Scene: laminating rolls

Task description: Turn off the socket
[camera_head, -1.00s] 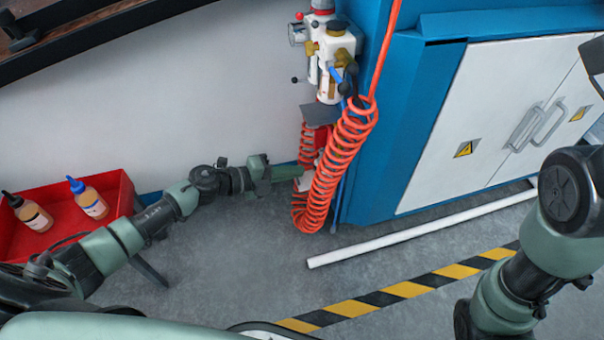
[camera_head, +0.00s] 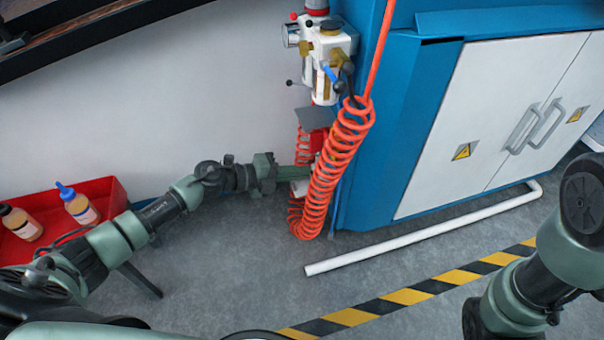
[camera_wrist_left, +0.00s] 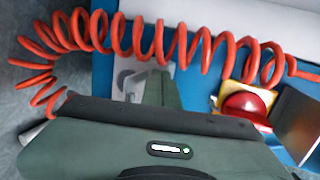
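My left gripper (camera_head: 296,171) reaches in from the left, low against the side of the blue cabinet, behind the orange coiled hose. In the left wrist view its fingers (camera_wrist_left: 156,88) look shut together and empty. Just left of the fingertips there, a pale grey-white plate with a lever-like part (camera_wrist_left: 128,80) sits on the blue panel; it may be the socket. The fingers partly hide it, and I cannot tell whether they touch it. In the head view a small white part (camera_head: 300,187) shows beside the gripper. My right gripper is out of view; only its arm shows.
The orange coiled hose (camera_head: 340,158) hangs close around my left gripper. A red button on a yellow base (camera_wrist_left: 245,103) is to the right in the wrist view. A white pipe (camera_head: 420,232) lies on the floor. A red tray (camera_head: 108,190) with bottles stands left.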

